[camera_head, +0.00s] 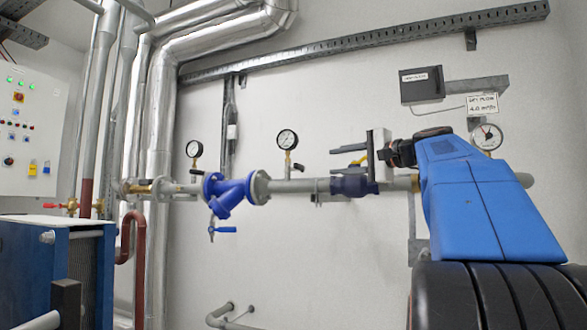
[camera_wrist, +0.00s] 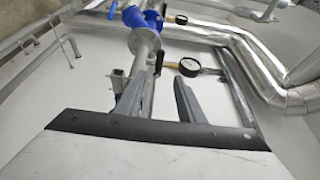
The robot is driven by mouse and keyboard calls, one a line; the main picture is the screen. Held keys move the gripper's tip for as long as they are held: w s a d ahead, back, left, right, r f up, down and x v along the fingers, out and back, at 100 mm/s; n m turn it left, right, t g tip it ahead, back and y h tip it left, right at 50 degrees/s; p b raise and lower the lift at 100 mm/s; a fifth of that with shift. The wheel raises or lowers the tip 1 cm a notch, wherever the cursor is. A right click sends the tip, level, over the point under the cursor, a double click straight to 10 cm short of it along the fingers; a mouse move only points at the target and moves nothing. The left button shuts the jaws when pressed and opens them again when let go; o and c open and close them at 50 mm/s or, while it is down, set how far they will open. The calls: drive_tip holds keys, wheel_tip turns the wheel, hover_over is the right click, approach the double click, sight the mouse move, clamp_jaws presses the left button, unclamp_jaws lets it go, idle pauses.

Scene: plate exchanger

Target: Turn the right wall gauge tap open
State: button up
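A round white-faced gauge (camera_head: 287,139) stands on the grey pipe in the middle of the head view. Its tap has a short black handle (camera_head: 299,167) just right of the gauge stem. In the wrist view the same gauge (camera_wrist: 189,67) and the black tap handle (camera_wrist: 159,60) appear beyond the fingertips. My gripper (camera_head: 344,157) is to the right of this tap, with its fingers pointing left. In the wrist view my gripper (camera_wrist: 159,82) is open and empty, apart from the handle. Another gauge (camera_head: 487,137) shows at far right, partly behind my arm; its tap is hidden.
A blue strainer (camera_head: 228,195) and another gauge (camera_head: 194,149) are on the pipe to the left. A blue valve body (camera_head: 353,186) is just below my gripper. A dark box (camera_head: 422,85) is on the wall above. The wall between gauge and gripper looks clear.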

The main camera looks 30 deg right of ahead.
sight(300, 166)
drive_tip(key=x, duration=1.6)
drive_tip(key=shift+a, duration=0.1)
clamp_jaws()
